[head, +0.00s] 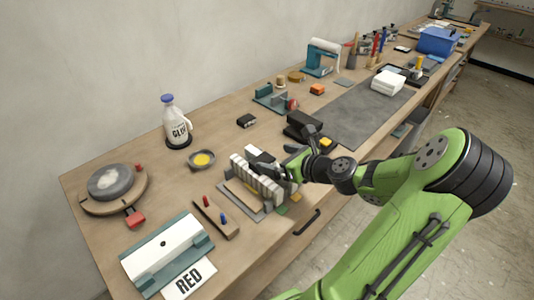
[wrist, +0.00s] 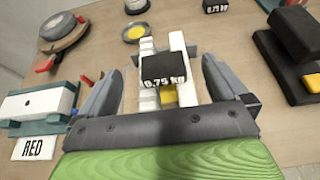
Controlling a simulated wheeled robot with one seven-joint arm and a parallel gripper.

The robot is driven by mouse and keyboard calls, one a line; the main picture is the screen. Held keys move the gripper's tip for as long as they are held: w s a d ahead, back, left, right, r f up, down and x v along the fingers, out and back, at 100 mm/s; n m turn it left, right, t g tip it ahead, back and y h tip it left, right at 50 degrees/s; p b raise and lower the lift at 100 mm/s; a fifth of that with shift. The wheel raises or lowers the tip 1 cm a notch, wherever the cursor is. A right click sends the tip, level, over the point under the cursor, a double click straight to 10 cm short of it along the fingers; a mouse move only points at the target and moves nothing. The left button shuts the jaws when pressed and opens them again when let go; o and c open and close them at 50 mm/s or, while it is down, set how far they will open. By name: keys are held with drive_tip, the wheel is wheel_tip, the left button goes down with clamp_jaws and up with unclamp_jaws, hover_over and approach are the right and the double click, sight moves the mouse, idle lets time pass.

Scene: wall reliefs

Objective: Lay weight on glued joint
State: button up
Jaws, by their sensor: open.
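A black weight marked 0.75 kg (wrist: 163,68) is between the spread fingers of my gripper (wrist: 160,82) in the wrist view. Clear gaps show between it and both fingers. It appears to lie on top of white ribbed pieces (wrist: 177,45), which stand in a low fixture on the bench; its underside is hidden. In the head view the white pieces (head: 258,182) stand in a row, and my gripper (head: 283,163) is just behind and right of them. A yellow bit (wrist: 168,96) shows below the weight. The glued joint itself is covered.
A second black weight (head: 246,121) stands farther back. A glue bottle (head: 178,125), a yellow-filled dish (head: 202,160), a round turntable (head: 112,185) and a teal-and-white press (head: 168,252) are to the left. A black device (head: 305,124) stands close right.

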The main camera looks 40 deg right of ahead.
drive_tip(key=p+v, duration=0.2)
drive_tip(key=v, duration=0.5)
drive_tip(key=w+a+f+n+g+y, duration=0.1)
drive_tip(key=w+a+f+n+g, duration=0.1)
drive_tip(key=a+n+g, duration=1.15)
drive_tip(key=s+a+r+n+t, duration=0.2)
drive_tip(key=s+a+r+n, duration=0.2)
drive_tip(key=n, duration=0.7)
drive_tip(key=s+a+r+n+t+h, duration=0.1)
drive_tip(key=s+a+r+n+t, duration=0.2)
drive_tip(key=a+n, duration=0.6)
drive_tip(key=s+r+n, duration=0.2)
drive_tip(key=s, duration=0.1)
drive_tip(key=shift+s+b, duration=0.3)
drive_tip(key=shift+s, duration=0.05)
drive_tip(key=shift+r+t+p, duration=0.25)
drive_tip(key=shift+r+p, duration=0.4)
drive_tip(key=shift+r, duration=0.05)
idle(2.6)
